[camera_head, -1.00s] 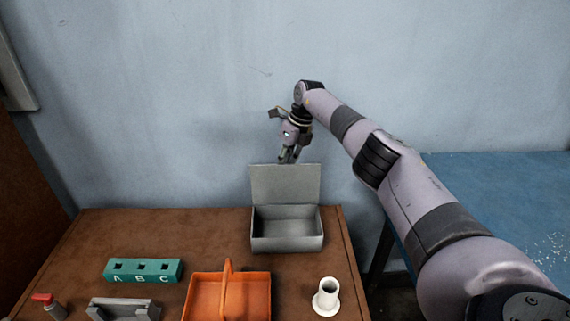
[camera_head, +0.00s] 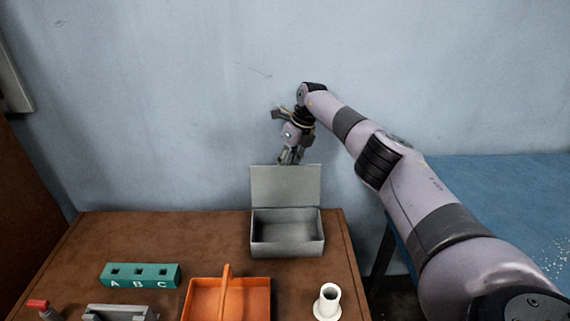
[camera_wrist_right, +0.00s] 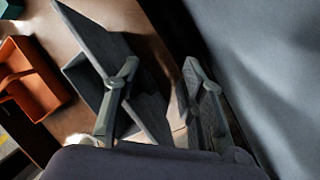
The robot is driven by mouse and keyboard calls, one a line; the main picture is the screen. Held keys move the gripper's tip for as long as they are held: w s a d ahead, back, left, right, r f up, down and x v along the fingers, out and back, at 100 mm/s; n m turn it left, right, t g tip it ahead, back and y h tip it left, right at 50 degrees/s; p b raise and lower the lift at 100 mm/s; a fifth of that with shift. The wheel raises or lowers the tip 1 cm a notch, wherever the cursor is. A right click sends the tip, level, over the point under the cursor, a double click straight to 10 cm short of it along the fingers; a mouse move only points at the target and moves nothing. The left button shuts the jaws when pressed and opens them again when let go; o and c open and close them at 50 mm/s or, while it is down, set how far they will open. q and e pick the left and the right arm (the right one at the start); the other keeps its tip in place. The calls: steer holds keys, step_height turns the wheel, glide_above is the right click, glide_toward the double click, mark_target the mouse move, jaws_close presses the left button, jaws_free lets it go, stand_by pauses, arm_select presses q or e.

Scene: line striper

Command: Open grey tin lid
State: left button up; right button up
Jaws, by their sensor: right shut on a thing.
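The grey tin (camera_head: 288,248) stands on the brown table with its lid (camera_head: 286,187) raised about upright at the back and its inside showing empty. My right gripper (camera_head: 290,157) is at the lid's top edge, shut on the lid; the tips are partly hidden there in the head view. In the right wrist view the lid (camera_wrist_right: 98,50) slants past one finger of my right gripper (camera_wrist_right: 165,88), and the other finger is nearer the wall. My left gripper is not in view.
An orange basket (camera_head: 203,300) with a handle, a teal block marked A B C (camera_head: 140,276), a white flanged tube (camera_head: 327,302), a grey holder (camera_head: 118,311) and a red-topped bottle (camera_head: 40,305) are on the table (camera_head: 205,234). The blue wall is close behind.

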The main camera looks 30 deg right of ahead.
steer(key=o, duration=0.4)
steer(key=shift+s+d+f, duration=0.15)
steer(key=shift+d+f, duration=0.3)
steer(key=shift+f, duration=0.25)
steer(key=shift+a, duration=0.15)
steer(key=v, duration=1.3)
steer(key=shift+w+a+r, duration=0.15)
steer(key=shift+w, duration=0.1)
